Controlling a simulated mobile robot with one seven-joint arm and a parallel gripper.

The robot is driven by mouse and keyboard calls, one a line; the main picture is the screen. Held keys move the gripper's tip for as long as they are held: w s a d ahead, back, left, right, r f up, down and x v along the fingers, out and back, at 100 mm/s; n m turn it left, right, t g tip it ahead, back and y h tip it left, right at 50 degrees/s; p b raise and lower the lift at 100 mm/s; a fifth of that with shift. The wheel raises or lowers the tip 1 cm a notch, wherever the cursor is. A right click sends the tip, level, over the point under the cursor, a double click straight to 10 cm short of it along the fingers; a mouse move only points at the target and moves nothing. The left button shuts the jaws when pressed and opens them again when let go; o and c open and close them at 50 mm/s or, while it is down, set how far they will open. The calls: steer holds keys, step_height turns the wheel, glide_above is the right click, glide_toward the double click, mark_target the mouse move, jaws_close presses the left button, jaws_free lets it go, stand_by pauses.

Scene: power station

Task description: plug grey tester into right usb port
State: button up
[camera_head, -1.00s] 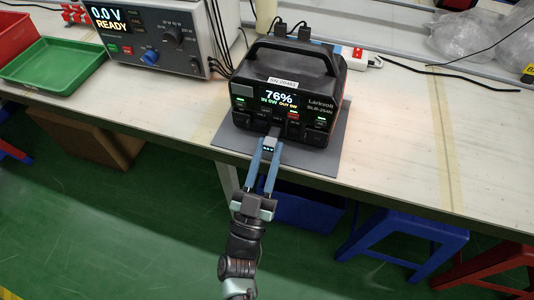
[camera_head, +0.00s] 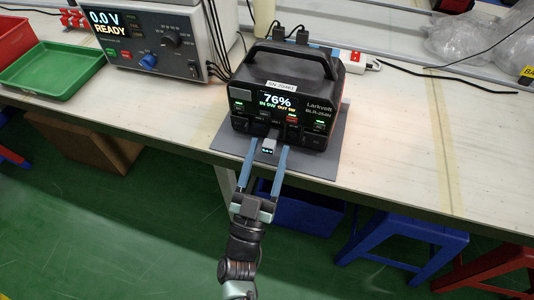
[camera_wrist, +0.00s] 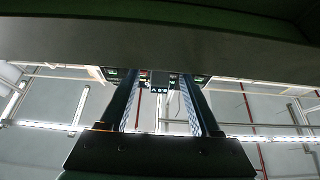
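The grey tester (camera_head: 268,147) is a small block with a lit display. It sticks out from the lower front of the black power station (camera_head: 320,101), at the USB ports (camera_head: 273,131) below the 76% screen. It appears seated in the right one, but the ports are too small to be sure. My gripper (camera_head: 268,145) is open, with one blue finger on each side of the tester and a gap to both. The wrist view shows the tester (camera_wrist: 159,86) standing free between the fingers, its display lit.
The power station stands on a grey mat (camera_head: 330,165) near the table's front edge. A bench supply (camera_head: 150,45) and green tray (camera_head: 45,68) are at left. A white power strip (camera_head: 357,63) is behind. Stools (camera_head: 410,235) and a blue bin (camera_head: 305,210) are below.

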steer(key=v, duration=1.3)
steer(key=shift+b, duration=0.35)
steer(key=shift+r, duration=0.1)
steer(key=w+a+r+n+t+y, duration=0.15)
steer(key=w+r, duration=0.25)
steer(key=r, duration=0.4)
steer(key=w+r+n+t+y, duration=0.1)
steer(key=w+r+y, duration=0.3)
steer(key=r, duration=0.5)
steer(key=w+r+n+t+y, duration=0.1)
steer(key=w+r+y, duration=0.1)
steer(key=w+r, duration=0.45)
step_height(320, 180, up, 20)
steer(key=s+n+y, duration=0.3)
steer(key=s+d+r+m+t+h+p, duration=0.1)
steer(key=s+d+r+m+h, duration=0.3)
steer(key=s+r, duration=0.8)
step_height(320, 180, up, 24)
steer(key=w+n+p, duration=0.1)
steer(key=w+p, duration=0.1)
steer(key=p, duration=2.1)
steer(key=shift+w+d+r+y, duration=0.2)
steer(key=shift+w+y, duration=0.15)
steer(key=shift+y, duration=0.1)
